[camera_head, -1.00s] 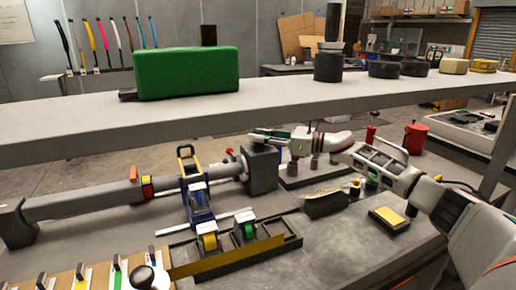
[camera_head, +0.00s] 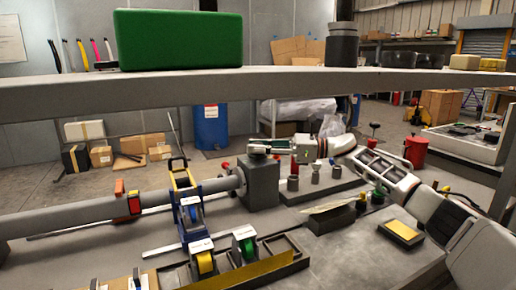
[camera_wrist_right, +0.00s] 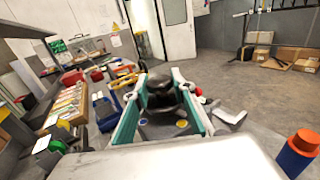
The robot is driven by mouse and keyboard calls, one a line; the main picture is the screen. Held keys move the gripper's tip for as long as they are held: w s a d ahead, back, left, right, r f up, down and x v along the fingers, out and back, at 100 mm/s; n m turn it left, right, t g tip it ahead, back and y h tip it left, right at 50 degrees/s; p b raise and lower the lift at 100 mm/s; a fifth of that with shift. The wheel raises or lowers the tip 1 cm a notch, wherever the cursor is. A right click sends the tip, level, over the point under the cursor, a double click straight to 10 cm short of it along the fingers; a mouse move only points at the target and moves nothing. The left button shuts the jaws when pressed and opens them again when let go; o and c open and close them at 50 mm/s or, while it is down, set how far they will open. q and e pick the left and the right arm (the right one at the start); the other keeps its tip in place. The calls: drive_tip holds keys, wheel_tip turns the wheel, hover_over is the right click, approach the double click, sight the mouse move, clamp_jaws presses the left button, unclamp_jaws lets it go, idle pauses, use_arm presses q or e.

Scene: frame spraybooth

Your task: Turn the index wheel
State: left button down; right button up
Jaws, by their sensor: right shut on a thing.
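A grey block-shaped head (camera_head: 263,184) stands at the inner end of a long grey bar in the head view. My right gripper (camera_head: 258,149) is at the top of this block, its arm coming in from the right. In the right wrist view, the two teal-lined fingers of my right gripper (camera_wrist_right: 163,112) are closed around a dark round part, which appears to be the index wheel (camera_wrist_right: 160,88). The wheel is mostly hidden by the gripper in the head view. My left gripper is not in view.
A tray (camera_head: 285,262) holds yellow and green rolls in front. A grey shelf (camera_head: 200,95) with a green box (camera_head: 180,40) crosses above. A red can (camera_head: 415,152) stands at right.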

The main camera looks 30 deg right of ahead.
drive_tip(key=o, duration=1.2)
drive_tip(key=shift+a, duration=0.1)
drive_tip(key=shift+c, duration=0.2)
drive_tip(key=v, duration=1.2)
drive_tip(key=shift+c, duration=0.3)
